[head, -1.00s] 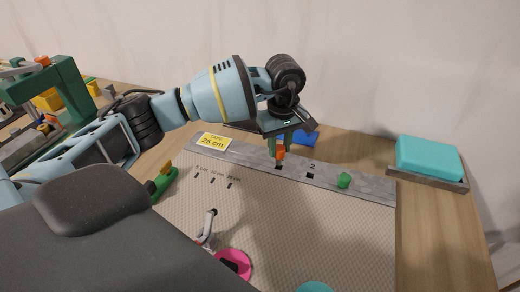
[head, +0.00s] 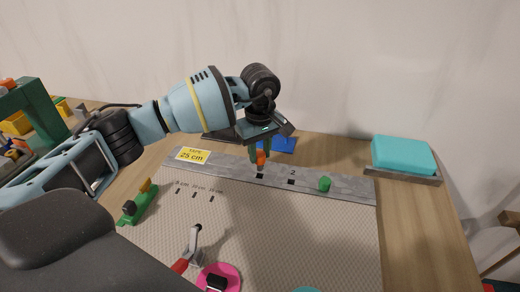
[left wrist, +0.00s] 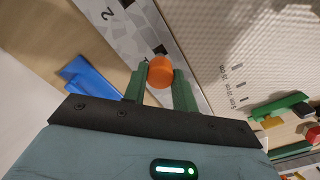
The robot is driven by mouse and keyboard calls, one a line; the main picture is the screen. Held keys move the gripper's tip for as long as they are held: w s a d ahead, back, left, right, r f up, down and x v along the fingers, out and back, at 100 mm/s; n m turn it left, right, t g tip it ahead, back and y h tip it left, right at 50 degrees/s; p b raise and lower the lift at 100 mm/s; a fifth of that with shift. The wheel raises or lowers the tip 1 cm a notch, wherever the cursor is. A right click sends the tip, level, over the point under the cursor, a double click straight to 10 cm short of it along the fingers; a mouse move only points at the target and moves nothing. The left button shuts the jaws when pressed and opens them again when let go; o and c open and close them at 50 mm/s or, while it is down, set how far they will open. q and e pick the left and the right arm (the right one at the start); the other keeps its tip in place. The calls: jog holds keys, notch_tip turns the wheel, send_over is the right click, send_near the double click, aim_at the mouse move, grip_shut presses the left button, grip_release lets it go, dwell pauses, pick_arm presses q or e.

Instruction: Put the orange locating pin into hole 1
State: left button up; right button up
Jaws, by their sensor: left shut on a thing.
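My left gripper (head: 260,152) is shut on the orange locating pin (head: 260,160), its green fingers either side of it. The pin is just above a dark square hole (head: 260,176) in the grey strip, left of the hole marked 2 (head: 291,182); this hole's own label is not readable. In the left wrist view the orange pin (left wrist: 161,70) sits between the fingertips, with a dark hole (left wrist: 160,50) partly showing behind it. The pin's lower end is hidden there. A green pin (head: 325,184) stands in the strip farther right. My right gripper is not in view.
A yellow 25 cm card (head: 193,155) lies at the strip's left end. A blue object (head: 277,145) lies behind the strip, and a turquoise block (head: 404,155) sits on a tray at right. A pink disc (head: 219,278) and a grey lever (head: 195,245) are in front.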

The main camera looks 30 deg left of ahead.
aim_at(260, 163)
pick_arm(q)
jog(key=shift+f, duration=0.9)
jog(key=shift+f+b, duration=0.65)
jog(key=shift+f, duration=0.55)
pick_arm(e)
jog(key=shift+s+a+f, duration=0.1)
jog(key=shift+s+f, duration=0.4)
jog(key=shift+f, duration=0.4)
pick_arm(q)
jog(key=o, duration=1.1)
notch_tip(260, 163, up, 7)
jog(key=shift+r, duration=0.4)
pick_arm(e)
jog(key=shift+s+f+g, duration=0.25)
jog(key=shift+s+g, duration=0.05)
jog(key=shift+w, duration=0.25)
